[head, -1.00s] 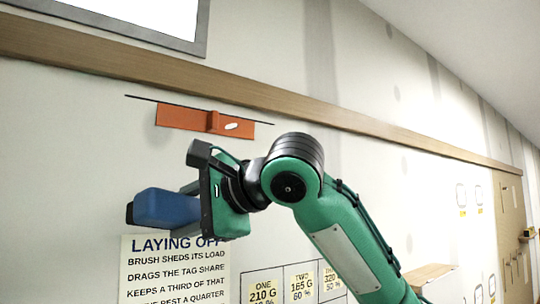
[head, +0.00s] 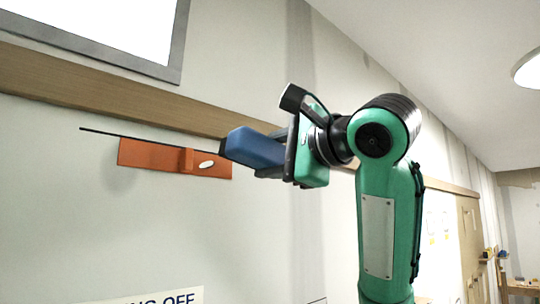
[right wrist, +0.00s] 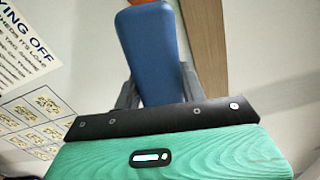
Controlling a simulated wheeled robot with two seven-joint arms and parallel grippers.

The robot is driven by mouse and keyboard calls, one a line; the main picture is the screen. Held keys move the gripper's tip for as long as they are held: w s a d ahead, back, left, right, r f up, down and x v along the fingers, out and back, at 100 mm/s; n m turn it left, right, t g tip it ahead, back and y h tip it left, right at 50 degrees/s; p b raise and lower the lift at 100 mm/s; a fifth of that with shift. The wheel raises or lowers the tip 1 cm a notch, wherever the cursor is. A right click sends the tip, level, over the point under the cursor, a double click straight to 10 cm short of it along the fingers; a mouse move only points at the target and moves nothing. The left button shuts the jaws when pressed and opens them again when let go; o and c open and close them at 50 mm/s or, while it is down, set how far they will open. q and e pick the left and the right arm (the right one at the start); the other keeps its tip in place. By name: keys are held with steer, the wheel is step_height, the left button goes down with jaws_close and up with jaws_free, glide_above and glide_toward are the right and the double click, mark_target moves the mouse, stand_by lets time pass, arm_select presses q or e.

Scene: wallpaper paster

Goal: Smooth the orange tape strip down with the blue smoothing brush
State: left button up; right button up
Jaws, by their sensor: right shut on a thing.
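The orange tape strip (head: 150,156) lies along the wall below a thin dark line, with a raised orange tab and a small white oval toward its right end. My right gripper (head: 277,153) is shut on the blue smoothing brush (head: 252,147). The brush points left, its tip at the strip's right end in the head view; I cannot tell if they touch. My left gripper is not in view.
A wooden rail (head: 100,98) runs along the wall above the strip. A bright framed panel (head: 110,30) is at the upper left. A printed sign (head: 165,299) is low on the wall.

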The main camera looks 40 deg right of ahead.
steer(key=shift+f, duration=0.15)
steer(key=shift+w+a+b, duration=0.2)
steer(key=shift+w+b, duration=0.15)
steer(key=shift+w, duration=2.85)
steer(key=shift+w+a, duration=0.15)
steer(key=shift+w, duration=1.1)
steer(key=shift+r, duration=0.2)
steer(key=shift+w+d, duration=0.1)
steer(key=shift+d, duration=1.1)
steer(key=shift+a, duration=1.4)
steer(key=shift+d, duration=1.5)
